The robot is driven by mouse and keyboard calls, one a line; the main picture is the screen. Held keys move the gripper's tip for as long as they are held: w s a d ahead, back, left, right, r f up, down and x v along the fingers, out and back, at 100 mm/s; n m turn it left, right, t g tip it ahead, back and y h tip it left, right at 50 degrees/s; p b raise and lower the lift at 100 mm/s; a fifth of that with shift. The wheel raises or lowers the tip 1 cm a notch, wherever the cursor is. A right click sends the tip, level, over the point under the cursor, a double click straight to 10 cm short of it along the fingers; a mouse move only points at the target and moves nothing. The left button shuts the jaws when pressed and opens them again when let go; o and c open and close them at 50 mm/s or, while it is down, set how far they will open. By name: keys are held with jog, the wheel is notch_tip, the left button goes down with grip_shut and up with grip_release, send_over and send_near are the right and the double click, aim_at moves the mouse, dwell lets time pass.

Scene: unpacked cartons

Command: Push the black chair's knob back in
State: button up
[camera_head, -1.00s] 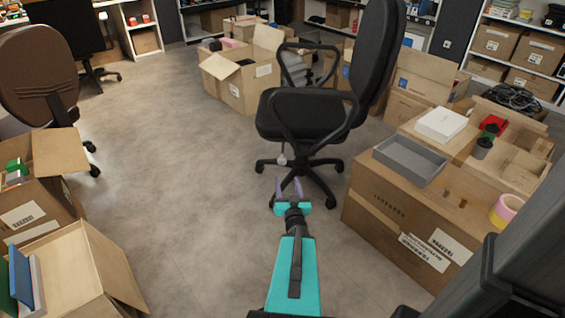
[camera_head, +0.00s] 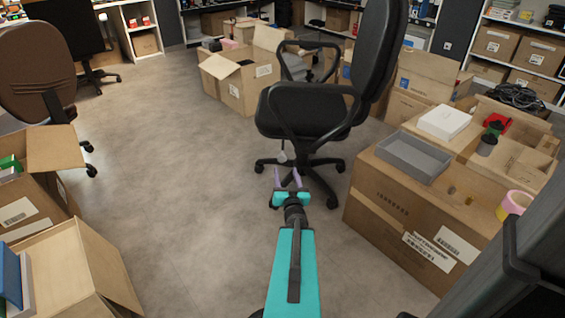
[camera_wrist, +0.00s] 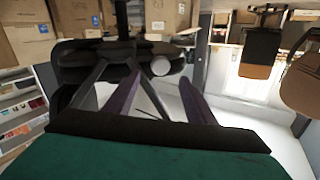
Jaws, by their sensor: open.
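The black chair (camera_head: 305,112) stands ahead of me on a five-legged base, with its seat and armrests facing left. Its pale, rounded knob (camera_head: 282,157) hangs below the seat on the near left side. In the wrist view the knob (camera_wrist: 160,66) shows as a light round end in front of the dark chair parts (camera_wrist: 95,58). My gripper (camera_head: 287,176) is open and empty, its two purple fingers pointing at the knob. In the wrist view the knob lies between and just beyond the fingertips (camera_wrist: 159,84). I cannot tell whether they touch it.
A large carton (camera_head: 400,215) with a grey tray (camera_head: 412,157) stands close on the right. Open cartons (camera_head: 75,265) stand at the left front, near a brown chair (camera_head: 38,75). Another open carton (camera_head: 240,85) is behind the black chair. The floor (camera_head: 180,170) at centre left is clear.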

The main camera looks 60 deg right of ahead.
aim_at(283, 159)
jog(key=shift+b+x, duration=2.4)
jog(key=shift+b, duration=2)
jog(key=shift+b+x, duration=0.75)
jog(key=shift+x, duration=2.05)
grip_shut()
